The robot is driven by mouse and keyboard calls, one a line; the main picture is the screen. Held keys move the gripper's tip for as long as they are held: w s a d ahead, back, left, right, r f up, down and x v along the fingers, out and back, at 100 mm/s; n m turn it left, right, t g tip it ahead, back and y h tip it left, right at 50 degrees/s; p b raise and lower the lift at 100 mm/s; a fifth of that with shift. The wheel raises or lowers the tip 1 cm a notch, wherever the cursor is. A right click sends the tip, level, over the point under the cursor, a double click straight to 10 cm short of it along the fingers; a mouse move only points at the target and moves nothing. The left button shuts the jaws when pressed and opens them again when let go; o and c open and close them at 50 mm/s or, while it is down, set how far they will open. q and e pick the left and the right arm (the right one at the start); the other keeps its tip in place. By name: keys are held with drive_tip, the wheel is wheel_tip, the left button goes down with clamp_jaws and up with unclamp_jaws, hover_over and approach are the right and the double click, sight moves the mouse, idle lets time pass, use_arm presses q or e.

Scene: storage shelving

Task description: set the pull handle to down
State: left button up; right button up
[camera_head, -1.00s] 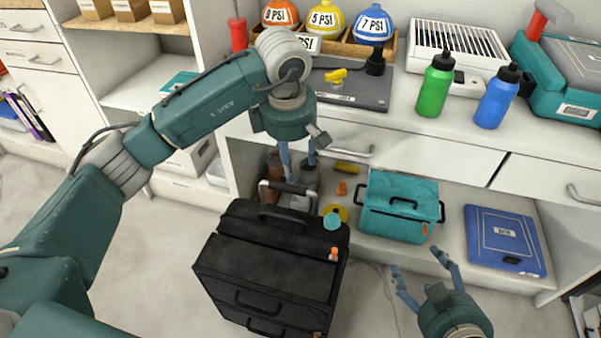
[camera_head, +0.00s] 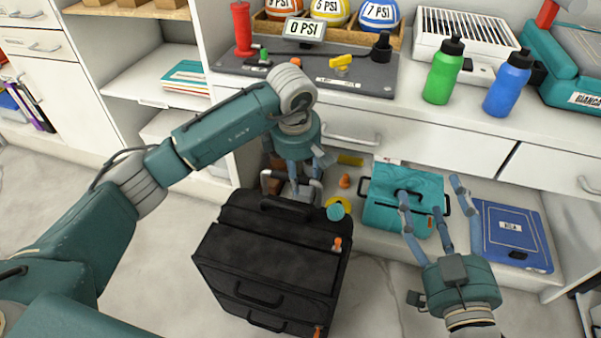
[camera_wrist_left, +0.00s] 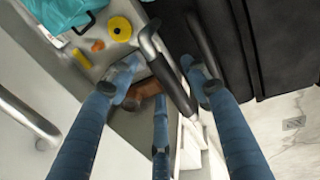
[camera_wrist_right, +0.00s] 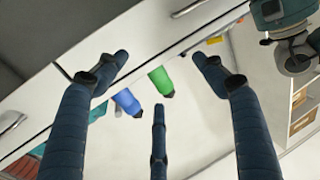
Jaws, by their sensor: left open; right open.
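The pull handle (camera_head: 318,186) is a grey loop standing up a little above the back of the black rolling case (camera_head: 265,257). My left gripper (camera_head: 295,180) is over this handle from above. I cannot tell whether a finger touches the bar. My right gripper (camera_head: 432,195) is open and empty in front of the teal bag (camera_head: 385,215), away from the case.
A low shelf behind the case holds the teal bag, a blue flat case (camera_head: 512,235), a yellow ring (camera_head: 338,204) and small orange items. Above it is a counter with a green bottle (camera_head: 443,72) and a blue bottle (camera_head: 508,85). Floor (camera_head: 375,305) right of the case is clear.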

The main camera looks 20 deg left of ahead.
use_arm(q)
clamp_jaws()
wheel_tip(320, 180, down, 3)
drive_tip(key=shift+r+b, duration=0.2)
drive_tip(key=shift+b, duration=0.5)
wheel_tip(320, 180, down, 2)
drive_tip(key=shift+s+b, duration=0.1)
drive_tip(key=shift+b, duration=0.35)
drive_tip(key=shift+c, duration=1.9)
unclamp_jaws()
drive_tip(key=o, duration=0.4)
drive_tip(key=shift+f, duration=0.15)
use_arm(e)
wheel_tip(320, 180, up, 12)
drive_tip(key=s+t+y, duration=0.2)
drive_tip(key=s+t, duration=0.1)
drive_tip(key=t, duration=0.2)
drive_tip(key=shift+a+f+t, duration=0.25)
drive_tip(key=shift+a+t, duration=0.05)
drive_tip(key=shift+t, duration=0.1)
use_arm(q)
drive_tip(key=shift+r, duration=0.25)
drive_tip(key=r, duration=0.3)
drive_tip(key=s+r, duration=0.1)
drive_tip(key=r, duration=0.3)
drive_tip(key=s+r, duration=0.1)
drive_tip(key=r, duration=0.3)
drive_tip(key=shift+s+r, duration=0.1)
drive_tip(key=shift+r, duration=0.15)
